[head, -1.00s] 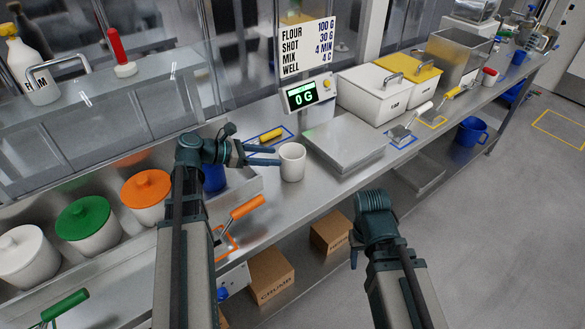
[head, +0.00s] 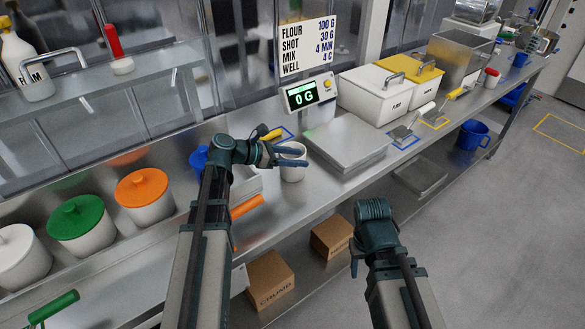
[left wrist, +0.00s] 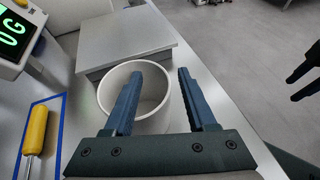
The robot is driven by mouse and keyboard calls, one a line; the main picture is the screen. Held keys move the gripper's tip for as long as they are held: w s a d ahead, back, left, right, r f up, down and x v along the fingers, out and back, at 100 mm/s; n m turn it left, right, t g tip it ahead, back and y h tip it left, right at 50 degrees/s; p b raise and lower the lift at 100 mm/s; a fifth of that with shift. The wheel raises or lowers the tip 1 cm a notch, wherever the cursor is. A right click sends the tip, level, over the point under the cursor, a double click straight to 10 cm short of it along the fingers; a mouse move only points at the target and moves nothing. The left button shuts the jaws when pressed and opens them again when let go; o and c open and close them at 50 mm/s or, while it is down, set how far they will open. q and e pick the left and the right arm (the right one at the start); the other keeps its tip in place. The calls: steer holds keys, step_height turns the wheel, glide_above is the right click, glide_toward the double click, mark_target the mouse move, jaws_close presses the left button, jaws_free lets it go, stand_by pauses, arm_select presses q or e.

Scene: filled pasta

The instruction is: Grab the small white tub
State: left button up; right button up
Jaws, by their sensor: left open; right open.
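The small white tub (head: 293,174) stands upright on the steel counter, left of the scale's platform. It also shows in the left wrist view (left wrist: 162,110), its open top facing the camera. My left gripper (head: 297,156) is open at the tub's top, its fingers covering part of the rim.
The steel scale platform (head: 345,142) and its 0 G display (head: 309,94) stand close by the tub. A yellow-handled tool (left wrist: 36,131) lies in a blue outline beside it. Canisters with orange (head: 141,187) and green lids (head: 75,217) stand left.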

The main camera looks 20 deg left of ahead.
arm_select(q)
jaws_close()
stand_by(1.4)
